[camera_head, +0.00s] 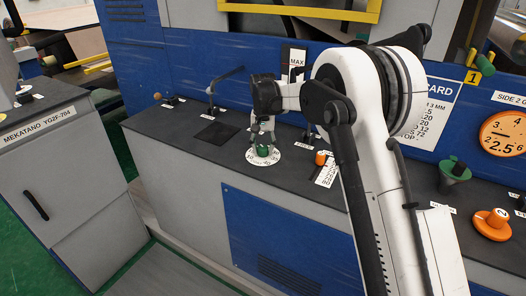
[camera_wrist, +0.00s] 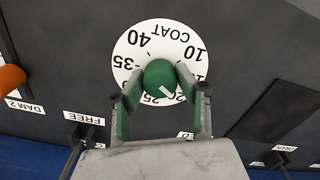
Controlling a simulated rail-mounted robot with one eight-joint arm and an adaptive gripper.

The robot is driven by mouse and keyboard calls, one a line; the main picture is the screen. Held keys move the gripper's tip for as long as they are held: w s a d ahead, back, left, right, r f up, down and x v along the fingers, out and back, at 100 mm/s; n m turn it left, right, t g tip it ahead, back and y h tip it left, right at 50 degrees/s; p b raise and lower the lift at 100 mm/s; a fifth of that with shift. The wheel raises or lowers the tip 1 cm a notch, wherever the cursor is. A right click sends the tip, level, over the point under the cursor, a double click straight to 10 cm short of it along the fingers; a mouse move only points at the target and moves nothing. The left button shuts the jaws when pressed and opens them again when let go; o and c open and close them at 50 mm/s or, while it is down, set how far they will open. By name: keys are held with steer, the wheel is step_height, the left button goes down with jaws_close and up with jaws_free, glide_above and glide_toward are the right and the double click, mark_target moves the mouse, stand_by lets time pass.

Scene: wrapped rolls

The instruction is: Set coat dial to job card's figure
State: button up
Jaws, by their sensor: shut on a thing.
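The coat dial shows in the wrist view as a white plate (camera_wrist: 131,47) marked COAT, with 10, 40, 35 and 25 readable. Its round green knob (camera_wrist: 160,73) has a white line on its lower right side. My gripper (camera_wrist: 163,88) has its two fingers closed on either side of the knob, hiding part of the scale. In the head view my gripper (camera_head: 263,136) reaches down onto the green knob (camera_head: 263,150) on the dark counter. The job card (camera_head: 428,108) is on the blue panel; my arm covers its left part, so its coat line cannot be read in full.
An orange knob (camera_head: 320,158) stands right of the dial; a DAM 2 label (camera_wrist: 25,106) shows in the wrist view. A black lever (camera_head: 212,103) stands behind left. A green knob (camera_head: 455,174), another orange knob (camera_head: 491,222) and an orange gauge (camera_head: 503,133) are at right.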

mark_target(263, 147)
steer(key=shift+m+b, duration=0.3)
steer(key=shift+m, duration=0.8)
steer(key=o, duration=1.1)
steer(key=shift+o, duration=0.2)
steer(key=shift+r, duration=0.1)
step_height(263, 147, up, 12)
